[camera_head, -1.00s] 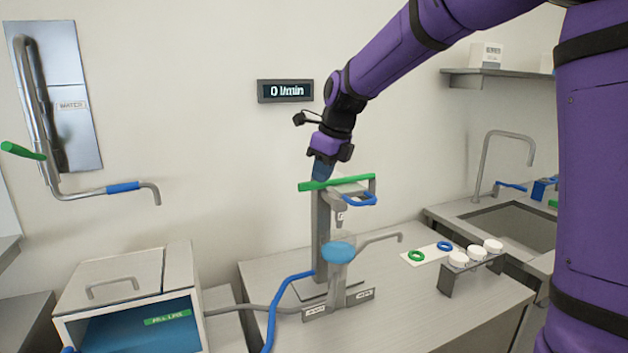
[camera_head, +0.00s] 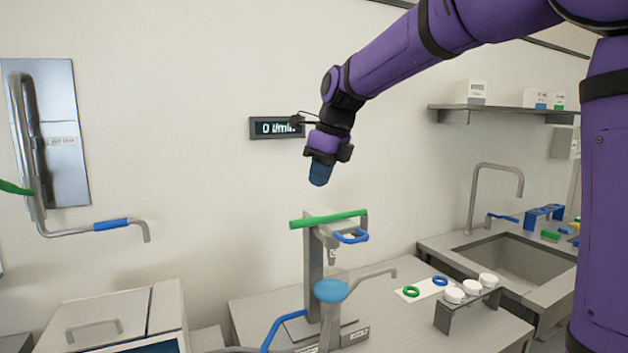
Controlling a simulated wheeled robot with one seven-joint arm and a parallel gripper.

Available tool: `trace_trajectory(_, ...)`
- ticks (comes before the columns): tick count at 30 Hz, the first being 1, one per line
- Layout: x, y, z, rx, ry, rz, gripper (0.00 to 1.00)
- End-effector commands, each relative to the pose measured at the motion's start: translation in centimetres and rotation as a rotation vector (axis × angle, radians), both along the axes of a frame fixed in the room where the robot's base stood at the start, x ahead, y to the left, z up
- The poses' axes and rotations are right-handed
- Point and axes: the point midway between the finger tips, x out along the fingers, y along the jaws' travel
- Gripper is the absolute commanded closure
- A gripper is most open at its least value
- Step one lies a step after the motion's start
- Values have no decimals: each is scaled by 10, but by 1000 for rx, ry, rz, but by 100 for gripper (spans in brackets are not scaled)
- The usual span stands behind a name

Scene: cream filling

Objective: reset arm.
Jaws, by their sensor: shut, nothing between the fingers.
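My purple arm reaches in from the upper right. My gripper (camera_head: 320,176) points down with its blue fingers together and nothing held. It hangs in the air above the grey filling stand, apart from the green bar (camera_head: 328,219) on the stand's top. The stand (camera_head: 313,265) also carries a blue loop handle (camera_head: 352,237), a nozzle below it and a blue-topped vessel (camera_head: 331,291). The camera on my wrist partly covers the display (camera_head: 270,128), which reads about 0 l/min.
On the table (camera_head: 400,325), a green ring (camera_head: 411,292) and a blue ring (camera_head: 440,281) lie on a white card beside a small rack (camera_head: 456,318) with white caps. A sink (camera_head: 510,258) is at right, a shelf (camera_head: 500,110) above it. A wall pipe (camera_head: 32,150) and a lidded box (camera_head: 110,315) are at left.

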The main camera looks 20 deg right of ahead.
Motion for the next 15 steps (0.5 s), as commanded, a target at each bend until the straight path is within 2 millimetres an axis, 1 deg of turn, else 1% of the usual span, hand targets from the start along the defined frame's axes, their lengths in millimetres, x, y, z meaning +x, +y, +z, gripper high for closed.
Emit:
trace_trajectory(5,-1,0,0,-3,-2,8,100)
trace_trajectory(8,-10,-3,2,-22,-21,63,100)
trace_trajectory(11,-29,-8,6,-67,-61,189,100)
trace_trajectory(15,-68,-17,9,-161,-133,445,100)
